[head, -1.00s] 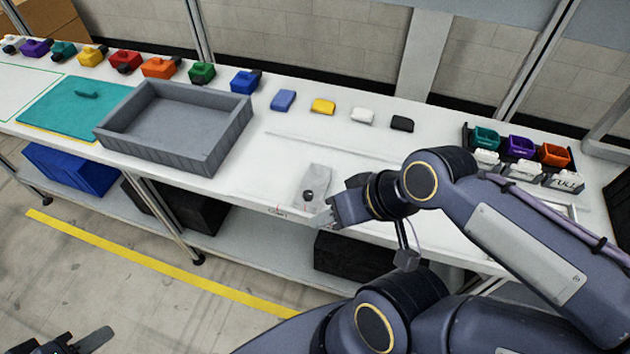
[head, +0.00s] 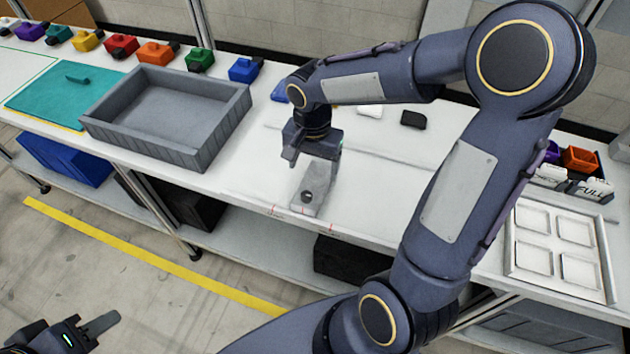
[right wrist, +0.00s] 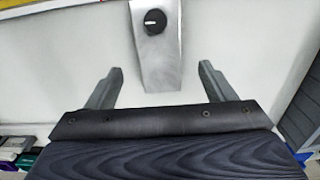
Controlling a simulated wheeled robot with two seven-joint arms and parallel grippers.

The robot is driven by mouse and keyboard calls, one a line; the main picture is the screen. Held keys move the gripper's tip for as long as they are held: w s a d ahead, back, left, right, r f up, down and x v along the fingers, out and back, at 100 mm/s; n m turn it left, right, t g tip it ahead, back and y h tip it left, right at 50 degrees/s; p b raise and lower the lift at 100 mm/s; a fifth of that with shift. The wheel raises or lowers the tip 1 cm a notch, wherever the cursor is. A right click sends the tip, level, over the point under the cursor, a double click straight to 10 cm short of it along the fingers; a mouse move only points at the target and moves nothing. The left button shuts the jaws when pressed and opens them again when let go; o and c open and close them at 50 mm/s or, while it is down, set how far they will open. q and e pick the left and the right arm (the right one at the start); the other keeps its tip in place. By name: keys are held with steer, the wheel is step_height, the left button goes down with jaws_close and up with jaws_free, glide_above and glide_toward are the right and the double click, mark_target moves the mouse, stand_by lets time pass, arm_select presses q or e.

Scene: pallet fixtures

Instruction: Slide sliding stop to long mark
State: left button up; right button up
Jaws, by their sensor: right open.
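The sliding stop (head: 307,200) is a grey metal block with a black round knob, lying near the front edge of the white bench. In the right wrist view the stop (right wrist: 158,62) shows at the top middle, its near end reaching between the fingertips. My right gripper (head: 312,168) is open above the stop's rear part, one finger toward each side; I cannot tell whether they touch it. The right wrist view shows both fingers of the right gripper (right wrist: 158,80) apart. Small red marks (head: 303,211) line the bench's front edge beside the stop. My left gripper (head: 93,330) hangs low over the floor, its jaws unclear.
A grey tray (head: 120,148) stands left of the stop, with a teal board (head: 55,98) beyond it. Coloured blocks line the back. A white four-pocket tray (head: 512,262) lies right of my right arm. The bench around the stop is mostly clear.

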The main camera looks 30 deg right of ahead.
mark_target(313, 184)
step_height(313, 184, down, 7)
steer(key=shift+f, duration=0.15)
steer(key=shift+s, duration=0.1)
steer(key=c, duration=1.4)
steer(key=w+a+b, duration=0.1)
steer(key=w+a, duration=0.1)
steer(key=w+a+b, duration=0.1)
steer(key=w+a, duration=0.1)
steer(key=w, duration=0.1)
steer(key=shift+w+a, duration=0.25)
steer(key=shift+a, duration=0.1)
steer(key=o, duration=1.4)
